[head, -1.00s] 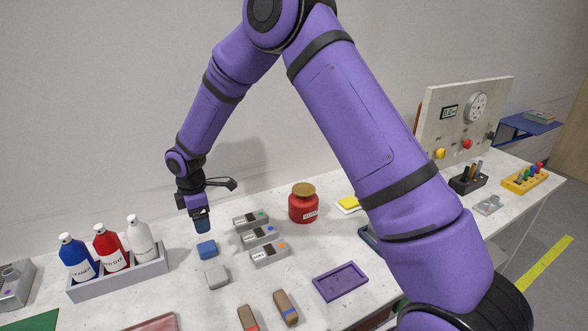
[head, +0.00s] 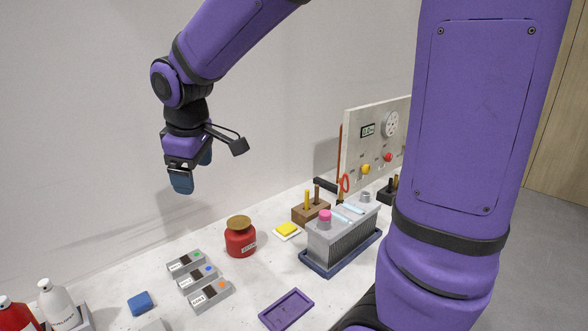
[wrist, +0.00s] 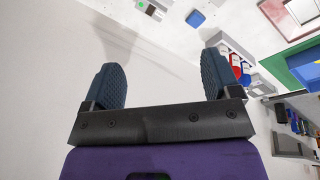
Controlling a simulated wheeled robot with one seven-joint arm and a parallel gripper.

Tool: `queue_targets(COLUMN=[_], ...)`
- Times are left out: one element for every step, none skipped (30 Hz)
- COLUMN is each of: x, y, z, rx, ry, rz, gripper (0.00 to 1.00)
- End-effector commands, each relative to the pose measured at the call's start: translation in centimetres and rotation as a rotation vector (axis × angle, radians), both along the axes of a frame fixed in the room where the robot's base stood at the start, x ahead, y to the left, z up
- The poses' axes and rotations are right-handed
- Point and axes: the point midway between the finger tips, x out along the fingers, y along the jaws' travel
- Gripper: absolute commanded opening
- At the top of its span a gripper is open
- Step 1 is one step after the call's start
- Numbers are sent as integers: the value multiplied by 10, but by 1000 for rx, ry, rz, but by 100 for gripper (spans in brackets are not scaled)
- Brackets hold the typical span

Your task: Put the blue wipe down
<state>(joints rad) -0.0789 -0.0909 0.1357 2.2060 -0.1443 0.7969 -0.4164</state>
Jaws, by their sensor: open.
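The blue wipe (head: 140,303) is a small blue block lying on the white table at the lower left of the head view. It also shows in the wrist view (wrist: 195,18), near the top edge. My gripper (head: 192,176) is raised well above the table, up and to the right of the wipe, and apart from it. In the wrist view its two dark blue padded fingers (wrist: 159,85) stand wide apart with nothing between them.
Small grey labelled boxes (head: 197,279) and a red jar (head: 240,240) stand right of the wipe. A purple tray (head: 286,309) lies in front. White and red bottles (head: 58,303) stand at left.

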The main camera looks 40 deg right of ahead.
Motion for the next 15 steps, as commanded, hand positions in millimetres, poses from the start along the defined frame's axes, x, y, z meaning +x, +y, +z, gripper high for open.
queue_targets(x=[-16, -24, -36, -45, -55, -67, -76, -85, -97, -107, -116, -128, -137, -146, -157], y=[-8, -12, -18, -22, -26, -31, -35, -38, -42, -46, -49, -52, -55, -57, -60], z=[11, 17, 22, 27, 31, 36, 39, 42, 45, 47, 49, 51, 52, 53, 53], rx=[13, 22, 35, 46, 57, 71, 84, 95, 113, 127, 140, 159, 173, 188, 208], ry=[-22, -34, -48, -58, -67, -81, -91, -102, -114, -124, -133, -145, -155, -164, -174], rz=[-48, -77, -117, -148, -178, -217, -247, -275, -314, -343, -371, -409, -437, -464, -498], gripper=[83, 83, 83, 83, 83, 83, 83, 83, 83, 83, 83, 83, 83, 83, 83])
